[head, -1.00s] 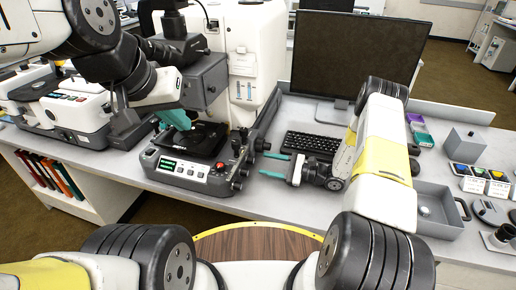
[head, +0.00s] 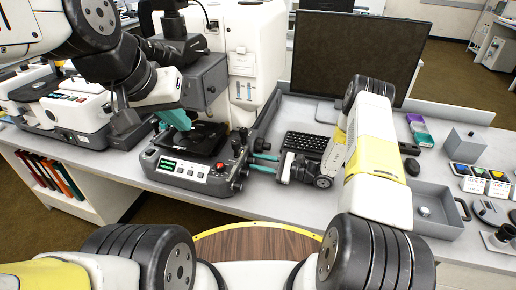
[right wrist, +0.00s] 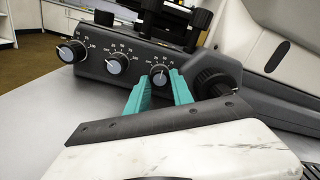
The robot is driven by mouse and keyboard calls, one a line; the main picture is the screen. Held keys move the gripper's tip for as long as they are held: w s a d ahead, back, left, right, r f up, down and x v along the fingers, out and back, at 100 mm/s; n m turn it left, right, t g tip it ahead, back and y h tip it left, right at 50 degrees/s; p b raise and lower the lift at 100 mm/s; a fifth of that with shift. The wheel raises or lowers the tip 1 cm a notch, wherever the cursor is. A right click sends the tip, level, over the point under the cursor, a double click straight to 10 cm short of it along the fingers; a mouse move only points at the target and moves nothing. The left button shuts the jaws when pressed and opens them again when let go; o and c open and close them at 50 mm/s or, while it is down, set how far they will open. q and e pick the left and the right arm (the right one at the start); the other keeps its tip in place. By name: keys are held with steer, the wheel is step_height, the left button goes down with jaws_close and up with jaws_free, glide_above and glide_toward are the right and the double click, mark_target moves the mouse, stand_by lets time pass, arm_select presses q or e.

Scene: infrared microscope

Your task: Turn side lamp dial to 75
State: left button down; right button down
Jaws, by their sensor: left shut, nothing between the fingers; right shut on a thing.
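The microscope (head: 190,165) stands on the bench with dials on its right side. In the right wrist view its side panel shows three small dials with white number scales: a left dial (right wrist: 70,51), a middle dial (right wrist: 116,63) and a right dial (right wrist: 158,77). I cannot read which one is the side lamp dial. My right gripper (head: 256,163) has its teal fingers on either side of the right dial, shut on it; it also shows in the right wrist view (right wrist: 160,88). The dial's exact setting is too small to read. My left gripper (head: 175,120) is shut and empty above the stage.
A larger black knob (right wrist: 217,82) sits right of the gripped dial. A keyboard (head: 306,143) and monitor (head: 345,60) stand behind my right arm. A grey tray (head: 440,225) lies to the right. Bare bench shows in front of the right gripper.

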steer(key=shift+m, duration=3.2)
steer(key=c, duration=1.1)
jaws_free()
steer(key=shift+d, duration=0.1)
steer(key=v, duration=0.7)
steer(key=shift+s+d, duration=0.1)
steer(key=shift+d, duration=0.2)
